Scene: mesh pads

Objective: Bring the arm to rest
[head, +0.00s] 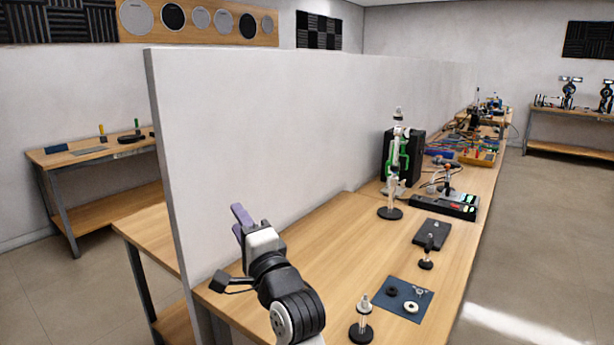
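My arm rises from the bottom of the head view. My gripper (239,221), with purple fingers, is at its upper end, in front of the white partition wall (260,130) and over the left end of the long wooden bench. The fingers point up and away to the left. I see nothing held between them, but the gap between the fingertips is too small to judge. The gripper is well apart from the items on the bench.
On the long bench (330,245) are a dark blue mat (396,307) with small round parts, a stand (361,328) near the front, a dark box (432,234), and a taller stand (390,212). The bench between partition and mat is clear.

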